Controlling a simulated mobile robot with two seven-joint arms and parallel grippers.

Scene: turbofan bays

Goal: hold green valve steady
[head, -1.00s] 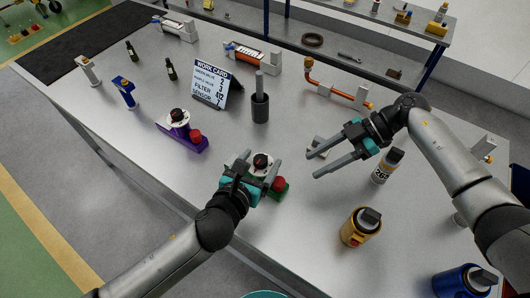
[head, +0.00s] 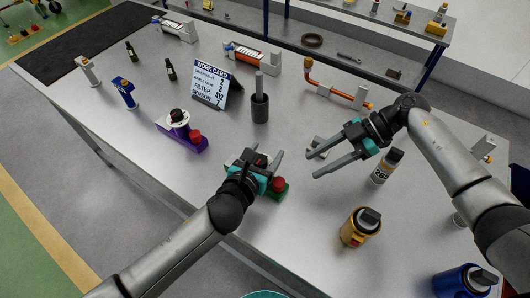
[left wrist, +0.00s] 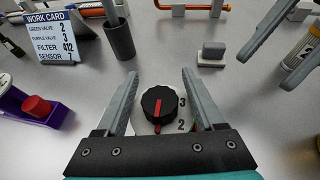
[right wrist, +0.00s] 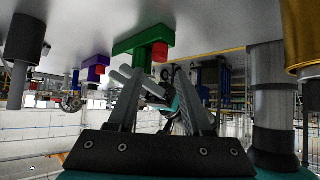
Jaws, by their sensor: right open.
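The green valve (head: 284,192) stands on the table with a red button and a white dial under a black knob (left wrist: 160,104). In the left wrist view the knob's red line and the numerals 3 and 2 show. My left gripper (head: 266,158) is open, its fingers on either side of the knob with gaps visible. It hides much of the valve in the head view. My right gripper (head: 317,164) is open and empty, to the right of the valve. The green base (right wrist: 146,38) shows upside down in the right wrist view.
The purple valve (head: 184,136) stands to the left. A work card (head: 211,84) and a dark cup (head: 260,108) stand behind. A labelled can (head: 386,167), a yellow canister (head: 360,228) and a blue canister (head: 464,282) stand at right. A small grey block (head: 318,147) is near my right gripper.

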